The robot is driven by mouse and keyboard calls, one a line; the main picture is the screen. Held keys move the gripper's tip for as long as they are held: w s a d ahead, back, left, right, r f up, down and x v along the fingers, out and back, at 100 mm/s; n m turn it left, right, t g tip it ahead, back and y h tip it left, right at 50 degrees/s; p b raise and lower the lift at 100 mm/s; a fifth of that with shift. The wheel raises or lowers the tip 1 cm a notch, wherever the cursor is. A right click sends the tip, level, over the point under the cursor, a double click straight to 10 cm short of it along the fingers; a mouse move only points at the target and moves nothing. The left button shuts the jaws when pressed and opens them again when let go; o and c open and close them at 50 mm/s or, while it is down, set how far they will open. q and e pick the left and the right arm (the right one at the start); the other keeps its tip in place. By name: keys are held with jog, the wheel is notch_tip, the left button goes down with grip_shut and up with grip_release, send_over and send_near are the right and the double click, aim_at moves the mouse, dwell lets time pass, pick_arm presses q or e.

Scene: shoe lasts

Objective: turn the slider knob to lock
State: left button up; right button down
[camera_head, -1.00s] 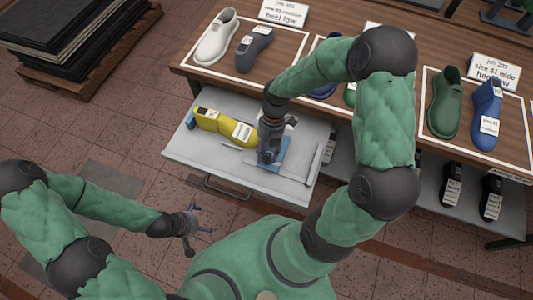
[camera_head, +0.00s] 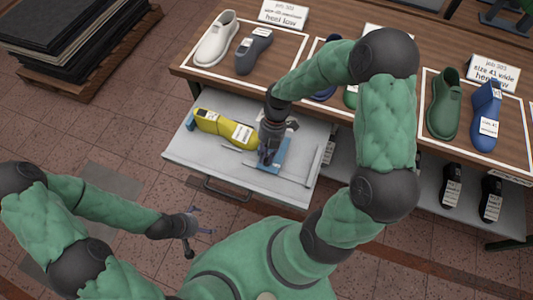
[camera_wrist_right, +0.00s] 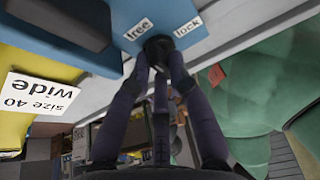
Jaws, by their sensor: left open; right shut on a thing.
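The blue slider plate (camera_head: 287,160) lies in the open drawer, and it fills the top of the right wrist view (camera_wrist_right: 150,12). It carries the labels "free" (camera_wrist_right: 139,29) and "lock" (camera_wrist_right: 188,27). The dark round knob (camera_wrist_right: 158,45) sits just below and between these labels in that view. My right gripper (camera_wrist_right: 159,62) is shut on the knob, its fingertips partly covering it. Which label the knob points to cannot be told. In the head view my right gripper (camera_head: 268,159) covers the knob. My left gripper (camera_head: 203,221) is open and empty, in front of the drawer.
A yellow shoe last (camera_head: 228,128) labelled "size 40 wide" lies beside the plate in the grey drawer (camera_head: 190,155). The table (camera_head: 300,45) behind holds several shoes and lasts. A pallet with dark sheets (camera_head: 65,45) stands at the far left.

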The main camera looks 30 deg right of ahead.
jog(key=shift+s+m+t+y, duration=0.1)
jog(key=shift+m+t+y, duration=0.2)
jog(key=shift+m, duration=0.9)
jog(key=m+t, duration=0.1)
jog(key=m, duration=0.1)
jog(key=shift+d+m, duration=0.1)
jog(key=shift+m, duration=0.2)
jog(key=m+t, duration=0.1)
jog(key=m, duration=0.1)
jog(key=shift+s+f+m, duration=0.1)
jog(key=shift+m, duration=0.3)
jog(key=m+t+b, duration=0.2)
jog(key=m, duration=0.2)
jog(key=shift+s+d, duration=0.1)
jog(key=shift+s, duration=0.05)
jog(key=m, duration=0.2)
jog(key=shift+s+m+t, duration=0.1)
jog(key=shift+m+t, duration=0.3)
jog(key=shift+m+t+h+p, duration=0.3)
jog(key=shift+m+h+p, duration=0.25)
jog(key=shift+m, duration=0.65)
